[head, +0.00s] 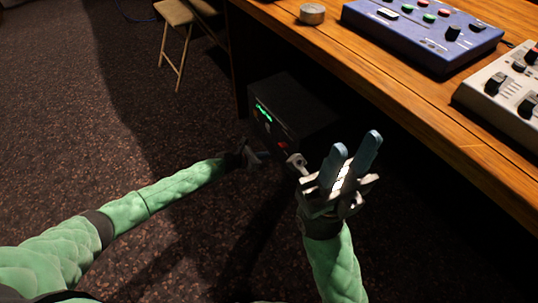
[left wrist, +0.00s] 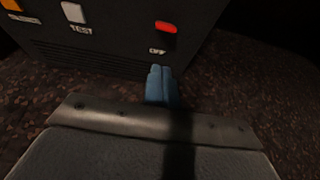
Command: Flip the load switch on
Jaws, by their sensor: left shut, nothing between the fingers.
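A black box (head: 300,105) with a green lit display stands under the desk. Its front carries a red switch (head: 282,145), which shows in the left wrist view (left wrist: 166,28) above a small white label that seems to read OFF. My left gripper (head: 262,156) is shut and empty at the lower front of the box. In the left wrist view its blue fingertips (left wrist: 160,69) are just below the label; whether they touch the panel I cannot tell. My right gripper (head: 357,142) is open and empty, raised in front of the desk, right of the box.
A white button (left wrist: 73,12) labelled TEST and an orange one (left wrist: 10,5) are left of the switch. The wooden desk (head: 400,85) above holds a blue mixer (head: 425,35), a grey mixer (head: 505,90) and a round tin (head: 312,14). A stool (head: 174,15) stands behind. Carpet at left is clear.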

